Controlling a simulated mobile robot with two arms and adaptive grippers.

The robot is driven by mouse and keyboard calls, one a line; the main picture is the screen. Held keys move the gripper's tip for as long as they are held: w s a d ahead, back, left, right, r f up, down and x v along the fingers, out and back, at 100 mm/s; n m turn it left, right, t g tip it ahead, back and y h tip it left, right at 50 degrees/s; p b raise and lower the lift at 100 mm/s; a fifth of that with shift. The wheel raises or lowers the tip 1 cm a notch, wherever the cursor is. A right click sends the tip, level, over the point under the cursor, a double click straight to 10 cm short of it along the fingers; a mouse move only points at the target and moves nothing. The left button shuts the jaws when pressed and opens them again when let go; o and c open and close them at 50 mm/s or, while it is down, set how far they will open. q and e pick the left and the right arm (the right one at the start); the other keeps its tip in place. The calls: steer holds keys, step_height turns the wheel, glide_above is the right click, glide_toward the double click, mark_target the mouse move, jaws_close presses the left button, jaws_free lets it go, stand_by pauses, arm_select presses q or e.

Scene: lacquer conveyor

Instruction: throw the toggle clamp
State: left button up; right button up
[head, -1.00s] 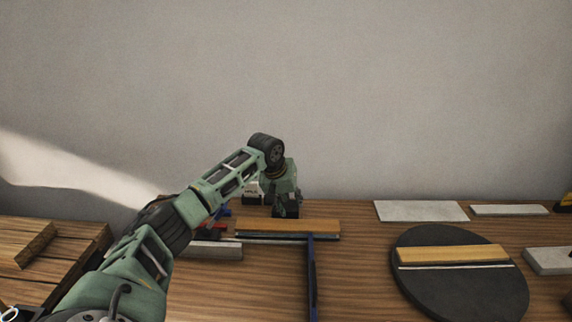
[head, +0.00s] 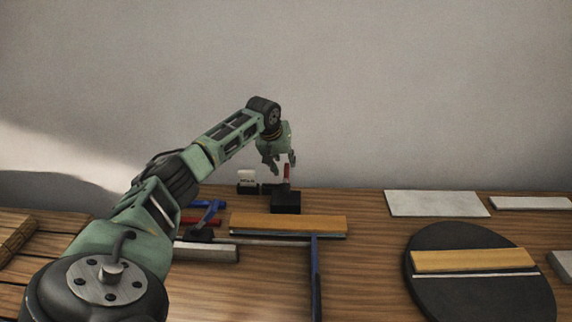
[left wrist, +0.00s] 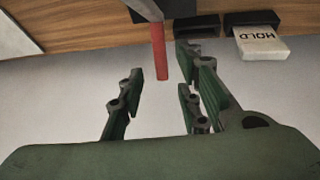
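The toggle clamp is a black block (head: 286,203) at the back of the bench with a red handle (head: 287,172) standing up from it. The handle also shows in the left wrist view (left wrist: 159,52), with a grey metal part at its base end. My left gripper (head: 274,163) is above the block, close to the handle. Its fingers are spread in the left wrist view (left wrist: 160,78), and the handle's red end lies near the gap between the fingertips. I see no grip on it. My right gripper is not in view.
A white HOLD tag (head: 247,177) on a black base stands left of the clamp. A wooden strip (head: 288,224), a blue bar (head: 315,275) and a blue-handled tool (head: 209,213) lie in front. A dark round disc (head: 455,291) with another strip is at right.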

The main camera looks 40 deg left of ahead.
mark_target(286, 168)
arm_select(q)
steer(key=x, duration=0.3)
steer(key=shift+w+a+f, duration=0.15)
steer(key=shift+f, duration=0.25)
steer(key=shift+w, duration=0.1)
steer(key=shift+c, duration=0.9)
steer(key=c, duration=0.4)
jaws_close()
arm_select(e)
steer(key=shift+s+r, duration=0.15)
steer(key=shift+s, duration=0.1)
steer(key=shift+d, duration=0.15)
